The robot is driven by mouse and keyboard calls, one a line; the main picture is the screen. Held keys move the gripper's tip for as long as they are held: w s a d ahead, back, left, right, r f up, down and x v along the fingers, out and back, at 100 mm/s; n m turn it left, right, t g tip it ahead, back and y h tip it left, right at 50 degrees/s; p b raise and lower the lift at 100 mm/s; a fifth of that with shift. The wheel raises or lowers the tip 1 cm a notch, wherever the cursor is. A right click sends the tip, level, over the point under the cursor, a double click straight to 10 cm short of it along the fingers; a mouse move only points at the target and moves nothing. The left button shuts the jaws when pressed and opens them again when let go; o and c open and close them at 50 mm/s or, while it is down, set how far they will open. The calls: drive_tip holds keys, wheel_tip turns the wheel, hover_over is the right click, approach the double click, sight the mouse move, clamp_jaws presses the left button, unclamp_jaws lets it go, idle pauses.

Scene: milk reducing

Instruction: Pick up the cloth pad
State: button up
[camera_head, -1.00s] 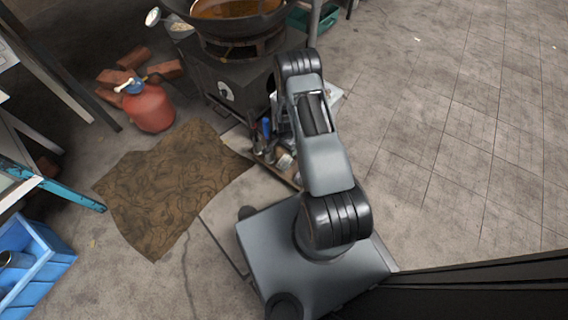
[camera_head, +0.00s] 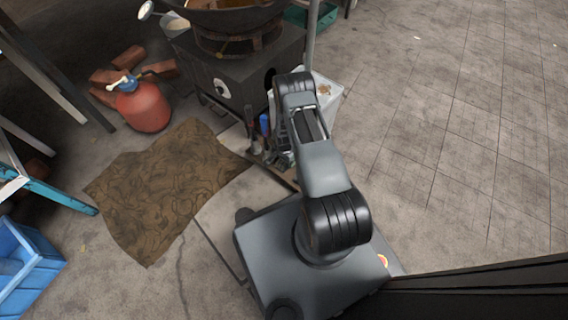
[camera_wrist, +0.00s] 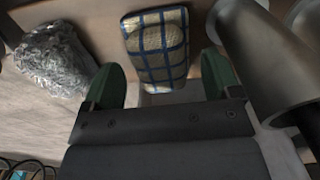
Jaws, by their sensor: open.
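In the wrist view, the cloth pad (camera_wrist: 156,48) is beige with a dark blue check and a rounded, quilted shape. It lies ahead of my gripper (camera_wrist: 162,82), roughly between the two green fingers. The fingers are apart with nothing held between them. The pad's near end is close to the fingertip gap; I cannot tell whether anything touches it. In the head view my own arm hides my gripper, and I cannot make out the pad there.
In the wrist view, a crumpled silvery scrubber (camera_wrist: 55,58) lies left of the pad, and a dark metal cylinder (camera_wrist: 268,55) stands close on the right. The head view shows a black stove (camera_head: 235,75), a red tank (camera_head: 143,106), and a brown floor cloth (camera_head: 160,185).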

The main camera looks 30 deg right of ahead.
drive_tip(key=shift+f, duration=0.55)
drive_tip(key=shift+r, duration=0.1)
drive_tip(key=shift+c, duration=0.3)
drive_tip(key=c, duration=1)
drive_tip(key=shift+r, duration=0.1)
drive_tip(key=shift+r, duration=0.3)
drive_tip(key=r+p, duration=0.2)
drive_tip(key=r, duration=0.1)
drive_tip(key=shift+s+d+r, duration=0.2)
drive_tip(key=shift+r, duration=0.1)
drive_tip(key=s+d+r+p, duration=0.2)
drive_tip(key=s+r, duration=0.1)
drive_tip(key=s+d+r+p, duration=0.2)
drive_tip(key=s+d, duration=0.1)
drive_tip(key=s, duration=0.1)
drive_tip(key=s+d+r+p, duration=0.2)
drive_tip(key=s+d+r, duration=0.1)
drive_tip(key=shift+s+d+r+p, duration=0.1)
drive_tip(key=shift+s+r+p, duration=0.2)
drive_tip(key=shift+s, duration=0.05)
